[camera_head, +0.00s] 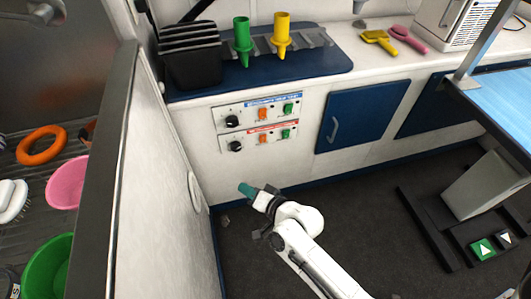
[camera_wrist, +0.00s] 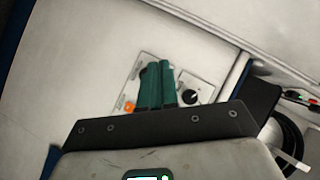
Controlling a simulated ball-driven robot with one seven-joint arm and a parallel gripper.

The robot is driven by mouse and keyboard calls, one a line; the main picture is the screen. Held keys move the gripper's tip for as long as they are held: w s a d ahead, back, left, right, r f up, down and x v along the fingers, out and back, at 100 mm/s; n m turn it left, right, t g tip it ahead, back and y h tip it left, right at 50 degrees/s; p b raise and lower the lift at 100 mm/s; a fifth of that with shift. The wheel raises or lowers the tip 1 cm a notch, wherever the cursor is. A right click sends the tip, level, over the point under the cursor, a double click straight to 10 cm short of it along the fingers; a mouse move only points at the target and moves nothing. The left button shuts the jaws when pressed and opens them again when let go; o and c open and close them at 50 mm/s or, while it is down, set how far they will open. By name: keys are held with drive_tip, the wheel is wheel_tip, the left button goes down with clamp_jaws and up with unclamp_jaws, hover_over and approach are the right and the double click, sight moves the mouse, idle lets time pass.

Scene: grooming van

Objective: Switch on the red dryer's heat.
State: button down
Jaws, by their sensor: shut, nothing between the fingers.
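Two control panels are on the white cabinet front in the head view. The upper panel (camera_head: 248,112) has a blue label strip; the lower panel (camera_head: 249,142) has a red one. The lower panel carries a black knob (camera_head: 235,146), an orange switch (camera_head: 262,139) and a green switch (camera_head: 285,133). Switch positions are too small to read. My gripper (camera_head: 245,189) is shut and empty, its teal tips below and apart from the lower panel. In the wrist view the fingers (camera_wrist: 158,68) cover part of a panel, with a knob (camera_wrist: 190,95) and orange switch (camera_wrist: 129,107) beside them.
A blue cabinet door (camera_head: 361,113) is right of the panels. Green (camera_head: 242,40) and yellow (camera_head: 282,35) nozzles stand on the counter above. A partition (camera_head: 165,150) closes the left side. A pedal unit (camera_head: 484,248) is on the floor at right; dark floor lies between.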

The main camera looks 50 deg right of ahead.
sight(263, 138)
drive_tip(key=s+d+f+m+t+h+b, duration=0.2)
drive_tip(key=d+f+m+h+b, duration=0.4)
drive_tip(key=d+m+h, duration=0.4)
drive_tip(key=d+m, duration=0.1)
drive_tip(key=m, duration=0.1)
drive_tip(key=shift+s+d+f+m+h+b, duration=0.15)
drive_tip(key=shift+f+m+h+b, duration=0.15)
drive_tip(key=shift+f+h+b, duration=0.1)
drive_tip(key=shift+r, duration=0.1)
drive_tip(key=b+x, duration=0.2)
drive_tip(key=x, duration=1.2)
